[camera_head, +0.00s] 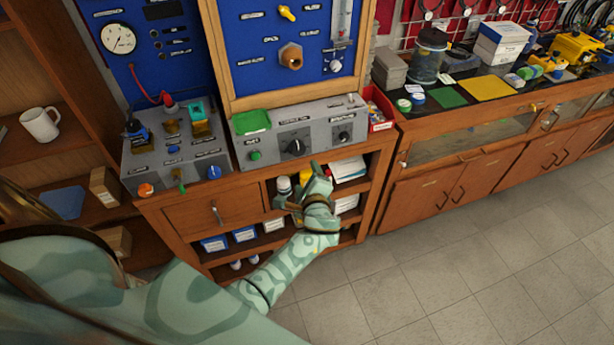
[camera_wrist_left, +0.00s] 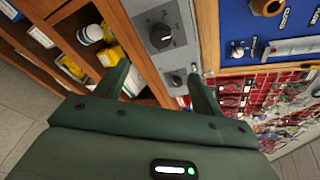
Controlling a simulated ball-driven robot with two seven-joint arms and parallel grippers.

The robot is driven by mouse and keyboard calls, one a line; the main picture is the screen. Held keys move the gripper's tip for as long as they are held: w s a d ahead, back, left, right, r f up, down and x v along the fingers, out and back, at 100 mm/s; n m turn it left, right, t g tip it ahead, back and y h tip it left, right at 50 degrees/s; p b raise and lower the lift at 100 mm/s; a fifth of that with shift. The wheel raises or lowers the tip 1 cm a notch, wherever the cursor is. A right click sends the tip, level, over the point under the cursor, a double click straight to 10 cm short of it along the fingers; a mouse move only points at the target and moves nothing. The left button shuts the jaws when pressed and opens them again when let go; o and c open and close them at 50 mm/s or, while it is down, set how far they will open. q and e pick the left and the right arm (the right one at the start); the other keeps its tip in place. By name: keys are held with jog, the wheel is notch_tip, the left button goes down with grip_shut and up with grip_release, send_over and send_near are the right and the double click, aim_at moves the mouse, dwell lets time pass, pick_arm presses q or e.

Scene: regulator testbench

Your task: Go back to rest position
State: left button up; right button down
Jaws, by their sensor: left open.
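My left gripper (camera_head: 298,192) is in front of the open shelves of the wooden testbench cabinet (camera_head: 371,180), just below the grey control box (camera_head: 268,152). In the left wrist view my left gripper (camera_wrist_left: 160,85) has its two green fingers spread apart, with nothing between them. Beyond the fingers, the control box with its black knobs (camera_wrist_left: 160,36) fills the middle. My left arm (camera_head: 280,268) reaches up from the bottom left of the head view. My right gripper is in neither view.
Shelves beside the gripper hold a white bottle (camera_head: 284,186) and several boxes (camera_head: 245,233). A grey box with coloured knobs (camera_head: 172,150) stands left. A white mug (camera_head: 40,124) sits on the left shelf. A cluttered counter (camera_head: 470,128) runs right. The tiled floor (camera_head: 440,270) is clear.

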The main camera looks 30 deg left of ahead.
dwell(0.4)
pick_arm(q)
jog(key=s+d+f+n+g+h+b, duration=0.1)
jog(key=s+d+f+n+g+h, duration=0.15)
jog(key=s+f, duration=0.45)
jog(key=s+d+f+n+g+h+b, duration=0.1)
jog(key=s+d+f+n+h+b, duration=0.2)
jog(key=f, duration=0.8)
jog(key=s+d+f+n+g+h, duration=0.25)
jog(key=s+f, duration=0.35)
jog(key=f, duration=0.4)
jog(key=s+a+f+n+g+b, duration=0.1)
jog(key=s+f, duration=0.4)
jog(key=s, duration=0.5)
jog(key=s+a+f+n+g+b, duration=0.2)
jog(key=s+f, duration=0.2)
jog(key=s, duration=0.7)
jog(key=s+a+f+n+g+h+b, duration=0.1)
jog(key=s+f, duration=0.4)
jog(key=s, duration=0.6)
jog(key=shift+a+f+n+b, duration=0.3)
jog(key=shift+a+n+b, duration=0.1)
jog(key=shift+a+b, duration=0.35)
